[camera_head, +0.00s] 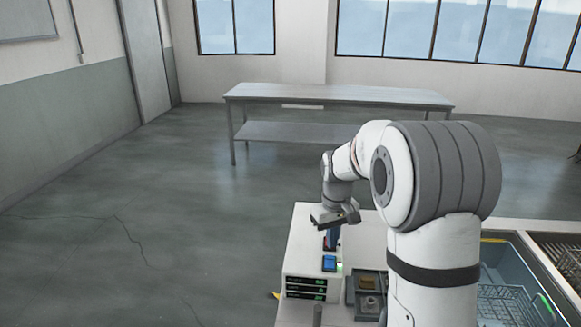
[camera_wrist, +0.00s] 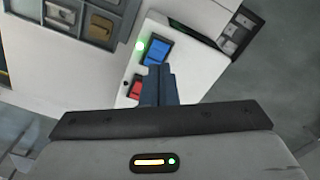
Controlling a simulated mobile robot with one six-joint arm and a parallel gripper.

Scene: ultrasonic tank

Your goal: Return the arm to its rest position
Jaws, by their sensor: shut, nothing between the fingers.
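My arm (camera_head: 435,245) rises at the right of the head view and bends over to the left. My gripper (camera_head: 331,240) hangs just above the white control box (camera_head: 298,262). In the wrist view my gripper's fingers (camera_wrist: 158,88) are together with nothing between them. They point at the box's panel, between a blue button or screen (camera_wrist: 157,51) and a red button (camera_wrist: 135,90). A green light (camera_wrist: 140,45) glows beside the blue one. I cannot tell whether the fingertips touch the panel.
A tank with a wire basket (camera_head: 505,300) is at the lower right. A small tray with compartments (camera_head: 368,283) sits beside the box. A long metal table (camera_head: 340,95) stands farther back. The floor at left is clear.

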